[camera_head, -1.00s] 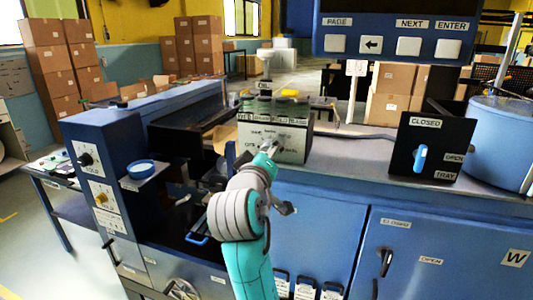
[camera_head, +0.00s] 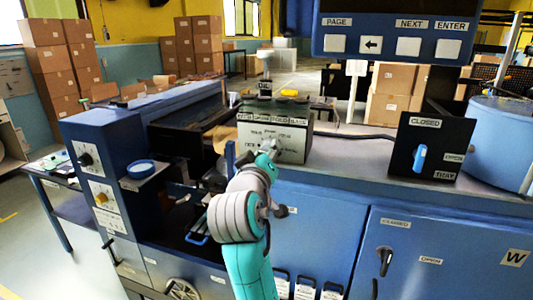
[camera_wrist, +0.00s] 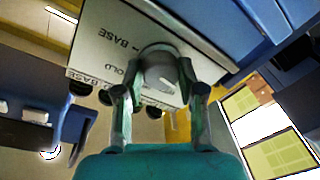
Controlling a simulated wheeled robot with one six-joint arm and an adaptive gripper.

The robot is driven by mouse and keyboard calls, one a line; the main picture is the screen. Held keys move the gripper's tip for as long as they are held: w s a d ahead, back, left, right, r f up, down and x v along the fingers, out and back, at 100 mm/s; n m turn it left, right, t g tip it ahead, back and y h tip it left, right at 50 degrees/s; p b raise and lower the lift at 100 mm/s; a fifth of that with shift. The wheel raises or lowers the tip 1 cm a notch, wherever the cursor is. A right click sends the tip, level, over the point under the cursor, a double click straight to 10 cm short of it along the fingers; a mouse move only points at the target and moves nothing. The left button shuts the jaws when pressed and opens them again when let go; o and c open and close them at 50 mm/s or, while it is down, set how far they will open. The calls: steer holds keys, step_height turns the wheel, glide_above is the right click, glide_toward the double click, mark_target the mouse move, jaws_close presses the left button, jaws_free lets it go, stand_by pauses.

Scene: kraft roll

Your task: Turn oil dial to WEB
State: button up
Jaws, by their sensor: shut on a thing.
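The oil dial is a round grey knob (camera_wrist: 160,72) on the pale front face of a small box (camera_head: 296,142) on the blue machine's top. In the wrist view the face carries printed labels, with BASE and part of another word readable. My gripper (camera_wrist: 160,85) is shut on the knob, one finger on each side of it. In the head view my gripper (camera_head: 272,148) reaches the box front and hides most of the dial. The WEB mark and the dial's pointer cannot be made out clearly.
A black panel with a blue lever (camera_head: 420,158) stands to the right, by a blue drum (camera_head: 500,140). A button console (camera_head: 395,35) hangs above.

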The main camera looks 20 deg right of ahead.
steer(key=shift+m+h, duration=0.3)
steer(key=shift+m, duration=3.3)
steer(key=o, duration=1.1)
steer(key=shift+w, duration=0.1)
steer(key=shift+o, duration=0.2)
steer(key=v, duration=1.2)
steer(key=shift+f, duration=0.3)
